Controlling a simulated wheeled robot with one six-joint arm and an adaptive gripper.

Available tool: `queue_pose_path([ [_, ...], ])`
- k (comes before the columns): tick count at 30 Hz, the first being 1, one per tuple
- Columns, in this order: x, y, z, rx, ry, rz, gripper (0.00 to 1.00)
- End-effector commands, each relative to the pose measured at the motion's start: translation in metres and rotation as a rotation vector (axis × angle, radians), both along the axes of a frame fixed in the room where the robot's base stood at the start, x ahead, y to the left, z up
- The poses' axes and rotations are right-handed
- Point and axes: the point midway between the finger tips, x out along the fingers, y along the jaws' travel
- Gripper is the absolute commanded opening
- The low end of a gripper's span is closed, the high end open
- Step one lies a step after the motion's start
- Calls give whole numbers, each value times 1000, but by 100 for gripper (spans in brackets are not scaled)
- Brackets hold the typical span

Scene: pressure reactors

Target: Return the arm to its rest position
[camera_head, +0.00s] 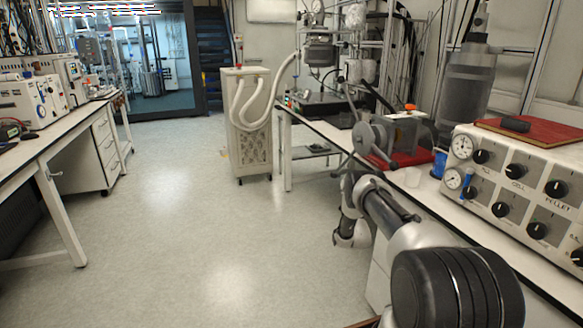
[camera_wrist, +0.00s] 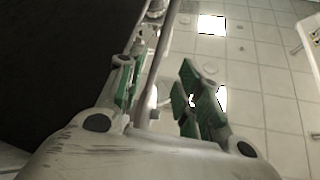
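My arm (camera_head: 385,210) reaches from the lower right of the head view, beside the front edge of the right-hand bench. I cannot clearly make out my gripper in the head view. In the wrist view my gripper (camera_wrist: 162,95) has its two green-padded fingers apart, with a gap between them. A grey rod-like shape shows in that gap, but I see nothing gripped. Behind the fingers are pale square tiles and bright panels that look like the ceiling. The left of the wrist view is dark.
The right bench (camera_head: 318,127) carries a device with a handwheel (camera_head: 370,137), a red tray, a blue cup (camera_head: 439,164) and a control panel (camera_head: 515,195) with gauges. A white wheeled unit (camera_head: 248,140) stands behind. The floor (camera_head: 200,220) between the benches is clear.

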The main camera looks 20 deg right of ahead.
Motion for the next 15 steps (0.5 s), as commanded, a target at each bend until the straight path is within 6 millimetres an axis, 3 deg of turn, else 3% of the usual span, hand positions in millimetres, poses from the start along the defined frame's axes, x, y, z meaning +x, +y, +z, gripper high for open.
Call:
queue_pose_path([
  [4,5,-1,-8,-7,42,-12,35],
  [7,18,-6,-38,0,184,-30,35],
  [11,14,-7,-122,35,500,-48,35],
  [12,6,-5,-148,47,597,-50,35],
  [15,-16,-1,-199,76,868,-50,35],
])
